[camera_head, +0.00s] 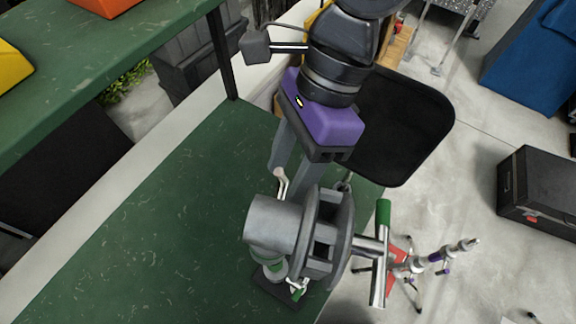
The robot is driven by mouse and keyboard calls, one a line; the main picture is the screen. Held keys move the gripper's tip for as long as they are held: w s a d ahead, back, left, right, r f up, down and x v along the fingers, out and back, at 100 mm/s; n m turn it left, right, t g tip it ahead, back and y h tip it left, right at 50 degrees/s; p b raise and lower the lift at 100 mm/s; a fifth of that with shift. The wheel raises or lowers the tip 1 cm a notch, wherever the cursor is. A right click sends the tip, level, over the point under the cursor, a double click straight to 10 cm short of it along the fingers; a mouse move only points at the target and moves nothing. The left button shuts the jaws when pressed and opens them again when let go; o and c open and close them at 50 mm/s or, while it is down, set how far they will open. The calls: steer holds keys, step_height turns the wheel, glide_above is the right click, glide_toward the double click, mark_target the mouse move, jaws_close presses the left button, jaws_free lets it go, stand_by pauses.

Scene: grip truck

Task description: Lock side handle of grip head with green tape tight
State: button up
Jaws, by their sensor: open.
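The grip head (275,220) is a grey metal clamp with thick round discs, standing near the right edge of the green table. A green tape band (274,268) shows low on it. A silver T-handle (377,285) with a green upper end (383,212) sticks out from its right side on a short shaft. A small pale lever (281,180) rises at its top left. My gripper (287,178), below a purple wrist, points down with its jaws open just above the head. The lever shows near the fingertips. I cannot tell whether they touch it.
The green table (150,235) is clear to the left of the head. A green shelf (100,60) with orange and yellow items is at the upper left. A black panel (405,125) is behind my arm. A stand (430,260) and a black case (540,190) are on the floor at right.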

jaws_close()
steer(key=shift+s+f, duration=0.1)
steer(key=shift+f, duration=0.05)
stand_by(0.7)
steer(key=shift+a+g+h+b, duration=0.2)
steer(key=shift+g+h+b, duration=0.15)
steer(key=shift+h, duration=0.35)
steer(key=shift+a+g+h+b, duration=0.15)
steer(key=shift+g+h+b, duration=0.2)
steer(key=shift+h, duration=0.35)
steer(key=shift+w+a+f+m+g+h, duration=0.15)
steer(key=shift+a+m+g+h, duration=0.15)
steer(key=shift+h, duration=0.8)
steer(key=shift+w+a+f+m+g+h, duration=0.1)
steer(key=shift+a+m+g+h, duration=0.2)
steer(key=shift+h, duration=0.8)
jaws_free()
steer(key=shift+a, duration=0.1)
steer(key=shift+r, duration=0.1)
steer(key=shift+w+r, duration=0.1)
steer(key=shift+r, duration=0.05)
